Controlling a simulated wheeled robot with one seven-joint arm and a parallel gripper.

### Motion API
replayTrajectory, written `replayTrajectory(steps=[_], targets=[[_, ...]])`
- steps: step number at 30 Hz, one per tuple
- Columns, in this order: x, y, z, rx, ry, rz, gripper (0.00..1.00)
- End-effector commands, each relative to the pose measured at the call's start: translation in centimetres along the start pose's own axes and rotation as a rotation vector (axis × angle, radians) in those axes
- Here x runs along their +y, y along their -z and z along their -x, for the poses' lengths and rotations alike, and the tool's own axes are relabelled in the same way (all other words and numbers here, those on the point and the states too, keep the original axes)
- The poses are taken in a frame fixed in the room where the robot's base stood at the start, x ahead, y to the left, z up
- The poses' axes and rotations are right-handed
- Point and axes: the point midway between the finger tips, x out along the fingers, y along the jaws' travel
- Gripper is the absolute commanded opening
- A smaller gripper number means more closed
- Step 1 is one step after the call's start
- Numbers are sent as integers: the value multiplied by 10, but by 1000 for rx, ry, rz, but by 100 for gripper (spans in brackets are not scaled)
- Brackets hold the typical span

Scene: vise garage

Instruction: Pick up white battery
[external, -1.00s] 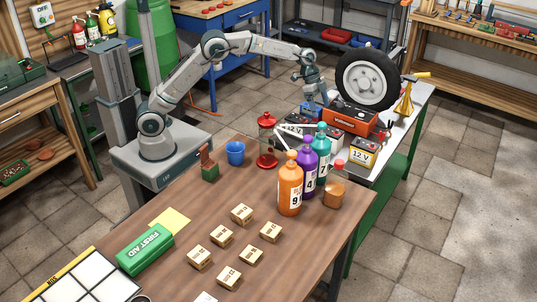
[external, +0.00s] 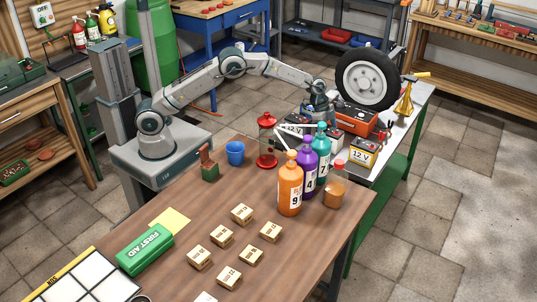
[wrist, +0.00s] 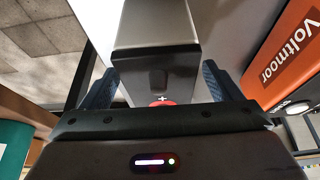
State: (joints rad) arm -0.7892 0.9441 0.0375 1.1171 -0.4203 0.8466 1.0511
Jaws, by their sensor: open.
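In the wrist view my gripper (wrist: 156,82) is open, with one dark blue finger on each side of a battery (wrist: 158,68). This battery has a dark grey face, a pale section beyond it and a red plus terminal close to the palm. I cannot tell whether the fingers touch it. In the external view my gripper (external: 319,112) is low over the metal bench, beside the orange charger and behind the bottles.
The orange Voltmoor box (external: 356,116) is close on the right, also in the wrist view (wrist: 290,50). A tire (external: 366,78) stands behind it. Another 12 V battery (external: 362,153) is at the bench's front.

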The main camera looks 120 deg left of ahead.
Motion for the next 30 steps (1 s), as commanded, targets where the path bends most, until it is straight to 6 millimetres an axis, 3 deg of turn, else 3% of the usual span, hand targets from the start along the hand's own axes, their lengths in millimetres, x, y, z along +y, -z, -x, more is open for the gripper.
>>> replayTrajectory(steps=[4,12,14,21,22,30], targets=[[0,1,-18,0,-1,0,85],[0,1,-21,1,1,0,85],[0,0,-21,1,1,0,73],[0,0,-21,1,1,0,7],[0,0,-21,1,0,0,1],[-1,3,-18,5,4,-1,1]])
